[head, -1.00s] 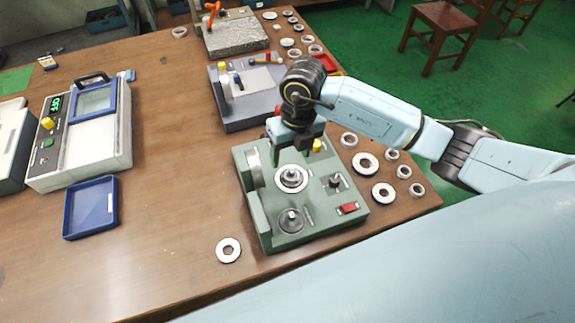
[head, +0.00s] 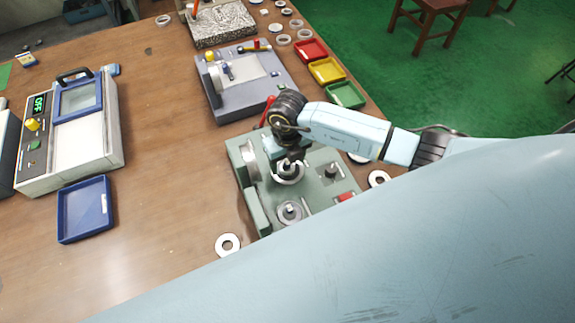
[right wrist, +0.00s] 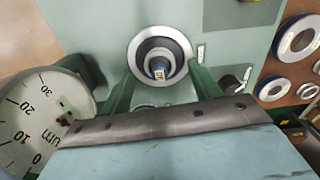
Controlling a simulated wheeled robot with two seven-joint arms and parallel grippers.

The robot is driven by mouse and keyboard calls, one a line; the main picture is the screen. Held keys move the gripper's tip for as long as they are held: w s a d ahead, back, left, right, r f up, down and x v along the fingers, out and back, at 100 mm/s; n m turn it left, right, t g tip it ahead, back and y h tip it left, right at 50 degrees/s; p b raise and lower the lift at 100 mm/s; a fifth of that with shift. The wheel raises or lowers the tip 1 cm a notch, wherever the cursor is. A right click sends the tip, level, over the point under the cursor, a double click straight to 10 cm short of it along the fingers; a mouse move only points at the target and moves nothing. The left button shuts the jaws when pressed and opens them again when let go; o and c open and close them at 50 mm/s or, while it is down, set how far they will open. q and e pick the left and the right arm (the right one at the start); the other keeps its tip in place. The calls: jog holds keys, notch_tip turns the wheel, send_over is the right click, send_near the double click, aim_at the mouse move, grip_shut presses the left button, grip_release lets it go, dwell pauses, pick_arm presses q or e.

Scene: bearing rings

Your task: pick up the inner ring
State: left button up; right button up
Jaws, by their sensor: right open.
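The green fixture (head: 262,213) stands on the bench with a dial gauge (right wrist: 38,130) on its left side. A ring sits around its central post (head: 288,175); in the right wrist view this is a dark ring (right wrist: 147,50) inside a pale round seat (right wrist: 133,44). I cannot tell for certain that this dark ring is the inner ring. My right gripper (right wrist: 162,72) is open, with its two green fingers apart on either side of the post's near side and nothing between them. In the head view the right gripper (head: 287,160) is right over the post, partly hiding it. My left gripper is not seen.
A second post (head: 290,211) stands nearer on the fixture. A loose ring (head: 228,244) lies at its left; more rings (right wrist: 298,37) lie right. A grey fixture (head: 245,80) and red, yellow and green trays (head: 345,95) are behind.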

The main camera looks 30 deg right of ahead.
jog(key=shift+w+f, duration=0.1)
jog(key=shift+f, duration=0.8)
jog(key=shift+c, duration=0.3)
jog(key=shift+r, duration=0.15)
jog(key=c, duration=1.1)
